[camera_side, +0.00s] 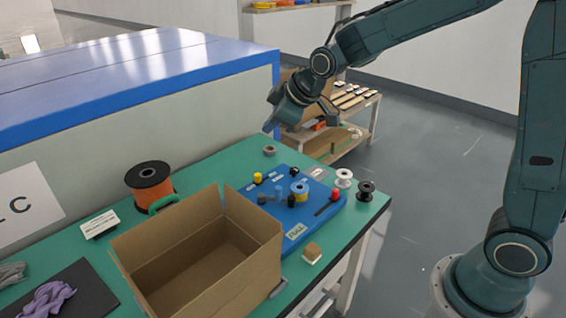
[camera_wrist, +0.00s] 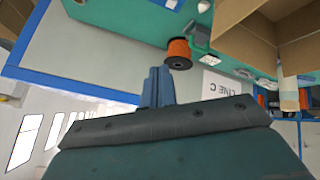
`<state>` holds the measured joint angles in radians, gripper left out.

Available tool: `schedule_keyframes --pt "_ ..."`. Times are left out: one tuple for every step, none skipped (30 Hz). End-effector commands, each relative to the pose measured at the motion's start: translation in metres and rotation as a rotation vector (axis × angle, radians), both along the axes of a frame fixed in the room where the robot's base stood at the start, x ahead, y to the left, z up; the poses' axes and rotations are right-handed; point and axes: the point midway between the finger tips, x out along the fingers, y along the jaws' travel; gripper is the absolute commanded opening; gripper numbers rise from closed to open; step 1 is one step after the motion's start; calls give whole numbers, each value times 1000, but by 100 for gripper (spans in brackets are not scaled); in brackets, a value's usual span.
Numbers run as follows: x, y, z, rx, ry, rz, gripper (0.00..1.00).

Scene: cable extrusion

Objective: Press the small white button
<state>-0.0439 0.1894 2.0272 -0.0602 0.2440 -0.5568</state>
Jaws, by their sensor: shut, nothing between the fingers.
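I cannot make out for sure which small part is the white button. My gripper (camera_side: 270,124) is above the table's far edge, clear of the panel. In the wrist view the fingers (camera_wrist: 158,86) are together with nothing between them; the panel is not clearly seen there.
An open cardboard box (camera_side: 199,258) stands in front of the panel. An orange cable spool (camera_side: 150,182) stands left of it. A white spool (camera_side: 343,178) and a black spool (camera_side: 366,189) stand at the right edge. A shelf (camera_side: 350,105) is behind.

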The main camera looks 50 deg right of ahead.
Motion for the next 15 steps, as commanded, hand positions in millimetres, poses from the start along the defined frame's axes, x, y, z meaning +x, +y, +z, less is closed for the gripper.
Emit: schedule_keyframes --pt "9 2 -8 -7 -3 14 0" --pt "14 3 -12 -13 -7 25 0" --pt "21 4 -17 -20 -12 36 0" --pt "26 5 -21 -25 -18 45 0" --pt "31 6 -25 -30 -22 54 0" --pt "37 7 -31 -37 -27 66 0" --pt "42 8 -35 -43 -33 75 0" --pt "47 9 -40 -47 -36 84 0" --pt "53 10 -46 -54 -43 96 0" --pt "58 11 -51 -60 -47 105 0" --pt "62 12 -55 -65 -52 113 0" --pt "68 14 -61 -72 -58 125 0" --pt "73 15 -67 -78 -62 134 0" --pt "77 16 -71 -82 -68 142 0" --pt "82 17 -78 -90 -72 154 0"
